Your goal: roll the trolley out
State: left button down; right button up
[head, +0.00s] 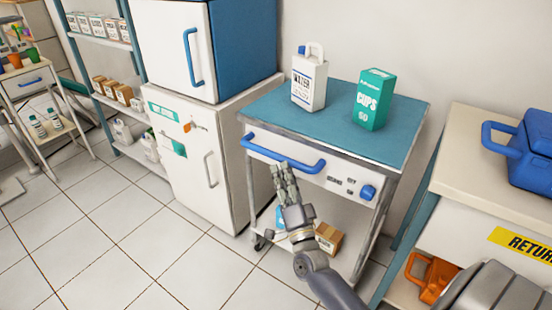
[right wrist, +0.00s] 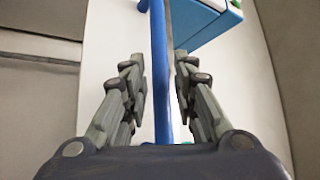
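The trolley has a teal top (head: 335,120), a white front panel with a blue knob, and castors below. A blue bar handle (head: 260,150) runs across its front. In the head view my right gripper (head: 285,176) is right at the handle, in front of the panel. In the right wrist view the handle (right wrist: 160,75) runs between the two spread fingers of my right gripper (right wrist: 160,90). There is a gap on both sides, so the gripper is open around the bar and not clamped. My left gripper is not in view.
A cardboard box (head: 328,237) is low down. A white fridge (head: 190,160) stands left; a returns counter (head: 475,150) stands right. The tiled floor (head: 120,230) front left is clear.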

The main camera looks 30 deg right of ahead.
aim_at(278, 157)
jog(key=x, duration=0.6)
grip_shut()
